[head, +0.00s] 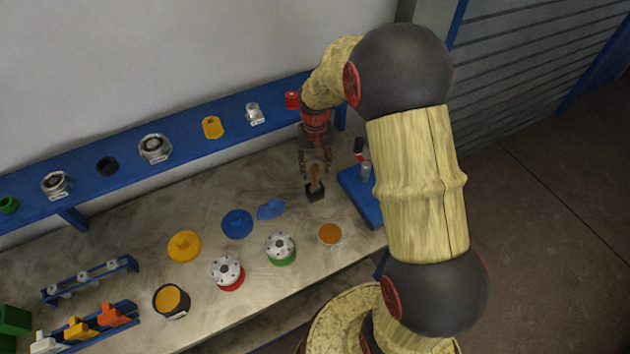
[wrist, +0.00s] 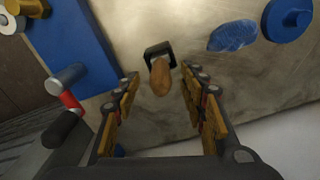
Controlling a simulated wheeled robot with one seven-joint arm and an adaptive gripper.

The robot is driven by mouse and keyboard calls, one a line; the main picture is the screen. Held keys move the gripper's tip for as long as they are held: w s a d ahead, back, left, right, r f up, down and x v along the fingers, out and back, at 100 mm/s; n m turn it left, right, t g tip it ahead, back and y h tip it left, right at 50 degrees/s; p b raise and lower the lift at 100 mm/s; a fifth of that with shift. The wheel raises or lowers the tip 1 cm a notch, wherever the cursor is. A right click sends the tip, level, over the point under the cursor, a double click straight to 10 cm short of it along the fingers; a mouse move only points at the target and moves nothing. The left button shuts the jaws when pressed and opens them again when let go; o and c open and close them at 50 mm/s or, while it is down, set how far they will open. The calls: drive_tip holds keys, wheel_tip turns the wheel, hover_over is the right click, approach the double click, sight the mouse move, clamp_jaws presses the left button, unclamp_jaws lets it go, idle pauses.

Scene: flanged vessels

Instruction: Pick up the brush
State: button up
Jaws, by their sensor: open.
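The brush (head: 315,181) has a brown wooden handle that stands up from a small dark square holder or base (head: 315,194) on the worktable. In the wrist view the brush handle (wrist: 160,76) points toward the camera, with the dark square (wrist: 159,50) around or behind its far end. My gripper (head: 315,168) is above the brush, at the back right of the table. In the wrist view my gripper (wrist: 158,85) is open, with one finger on each side of the handle and visible gaps. The brush's lower end is hidden.
A blue stand (head: 360,197) with a metal cylinder is close on the right. A blue cloth-like piece (head: 271,208) and a blue flanged lid (head: 237,223) lie to the left. An orange-topped round container (head: 330,234) is in front. A blue shelf (head: 190,139) runs behind.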

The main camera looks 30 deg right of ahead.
sight(315, 174)
wheel_tip(315, 174, down, 3)
drive_tip(key=shift+f, duration=0.2)
drive_tip(key=c, duration=0.3)
drive_tip(key=c, duration=0.7)
clamp_jaws()
